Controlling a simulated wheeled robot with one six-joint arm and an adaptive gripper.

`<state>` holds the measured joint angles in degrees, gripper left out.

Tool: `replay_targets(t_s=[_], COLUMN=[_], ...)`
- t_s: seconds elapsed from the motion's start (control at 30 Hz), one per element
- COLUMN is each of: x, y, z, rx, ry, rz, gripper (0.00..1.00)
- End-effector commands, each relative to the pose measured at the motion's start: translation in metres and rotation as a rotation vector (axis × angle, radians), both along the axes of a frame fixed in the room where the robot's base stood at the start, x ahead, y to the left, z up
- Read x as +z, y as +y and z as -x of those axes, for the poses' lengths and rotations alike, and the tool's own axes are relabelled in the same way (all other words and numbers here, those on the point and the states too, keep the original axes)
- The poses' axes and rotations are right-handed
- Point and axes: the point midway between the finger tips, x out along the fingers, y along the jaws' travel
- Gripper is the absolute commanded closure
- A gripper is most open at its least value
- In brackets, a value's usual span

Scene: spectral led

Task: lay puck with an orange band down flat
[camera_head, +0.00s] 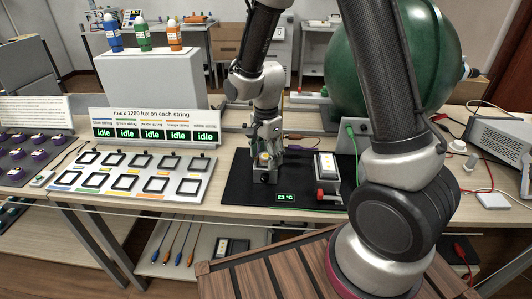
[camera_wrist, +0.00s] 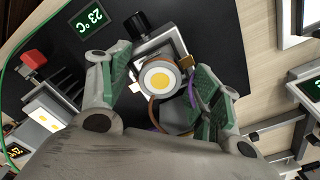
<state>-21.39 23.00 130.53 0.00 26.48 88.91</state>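In the wrist view a round puck (camera_wrist: 160,80) shows a yellow centre, a white face and an orange-brown rim. It sits face up over a metal fixture with a black knob (camera_wrist: 128,23). My gripper (camera_wrist: 162,72) straddles the puck, one green-padded finger on each side. The fingers look apart from its rim, with small gaps, so I see the gripper as open. In the head view my gripper (camera_head: 265,151) points down over the fixture (camera_head: 264,174) on the black mat (camera_head: 230,186). The puck is small there, and its rim colour is unclear.
A white panel with several square frames (camera_head: 124,182) and coloured labels lies left of the mat. Idle displays (camera_head: 152,134) stand behind it. A red-and-white device (camera_head: 327,178) stands right of the fixture; a 23 °C display (camera_head: 287,197) lies in front. A green sphere (camera_head: 350,70) stands behind.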

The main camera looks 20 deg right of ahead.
Motion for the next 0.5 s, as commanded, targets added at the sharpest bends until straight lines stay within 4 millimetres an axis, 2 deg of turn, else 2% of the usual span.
replay_targets(t_s=[0.03,0.2,0.27,0.3,0.33,0.47,0.5], x=[0.0001,0.0003,0.0003,0.0002,0.0002,0.0002,0.0003], y=[0.0,0.0,0.0,0.0,0.0,0.0,0.0], z=[-0.0001,-0.0001,-0.0001,-0.0001,-0.0001,0.0,0.0], rx=[0.0,0.0,0.0,0.0,0.0,0.0,0.0], ry=[0.0,0.0,0.0,0.0,0.0,0.0,0.0], rz=[0.0,0.0,0.0,0.0,0.0,0.0,0.0], gripper=[0.47,0.78,0.87,0.87,0.68,0.91,0.91])
